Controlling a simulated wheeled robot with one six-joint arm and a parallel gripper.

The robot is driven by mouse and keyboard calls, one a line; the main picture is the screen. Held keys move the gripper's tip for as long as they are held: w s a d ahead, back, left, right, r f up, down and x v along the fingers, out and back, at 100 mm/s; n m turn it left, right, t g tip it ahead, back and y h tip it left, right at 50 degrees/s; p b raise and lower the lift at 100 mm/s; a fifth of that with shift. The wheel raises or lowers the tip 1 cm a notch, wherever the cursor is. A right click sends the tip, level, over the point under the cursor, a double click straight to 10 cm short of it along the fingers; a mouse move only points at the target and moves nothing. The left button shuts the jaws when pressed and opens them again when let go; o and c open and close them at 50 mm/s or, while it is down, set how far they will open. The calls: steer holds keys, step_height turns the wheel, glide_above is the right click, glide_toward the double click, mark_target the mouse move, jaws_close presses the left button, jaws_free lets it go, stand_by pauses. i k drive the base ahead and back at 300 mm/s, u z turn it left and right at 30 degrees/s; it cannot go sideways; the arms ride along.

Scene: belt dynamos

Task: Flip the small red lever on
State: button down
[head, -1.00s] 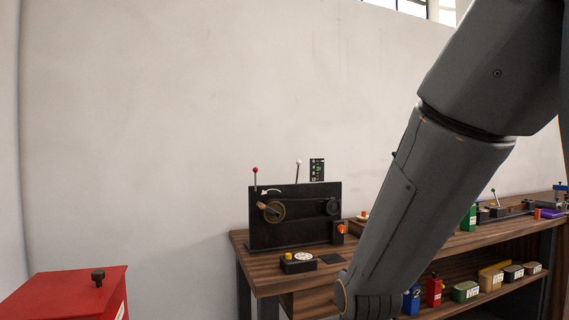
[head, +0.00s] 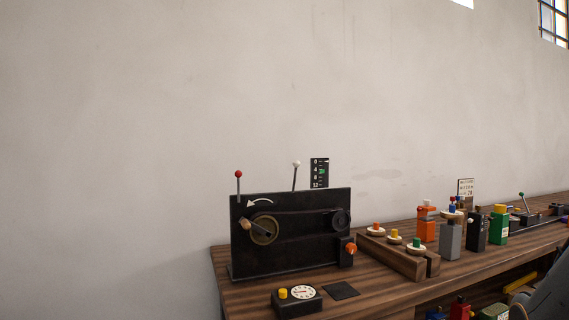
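The small red lever (head: 238,180) is a thin upright rod with a red ball on top. It stands at the top left edge of a black panel machine (head: 292,258) on the wooden bench. A similar lever with a white ball (head: 296,170) stands to its right and leans slightly right. The panel's front carries a crank wheel (head: 264,229) with a wooden handle, a smaller dark wheel (head: 341,221) and an orange knob (head: 350,249). A curved white arrow is marked above the crank. My gripper is outside the view.
The wooden bench (head: 385,297) runs to the right. A black box with a white dial and yellow button (head: 297,299) and a dark square pad (head: 341,290) lie before the panel. Right of it are a wooden rack (head: 398,258) and several coloured blocks. The wall behind is bare.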

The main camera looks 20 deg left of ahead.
mark_target(238, 173)
steer(key=u, duration=0.1)
steer(key=i, duration=0.65)
steer(key=u, duration=0.85)
steer(key=i, duration=0.35)
steer(key=u, duration=0.35)
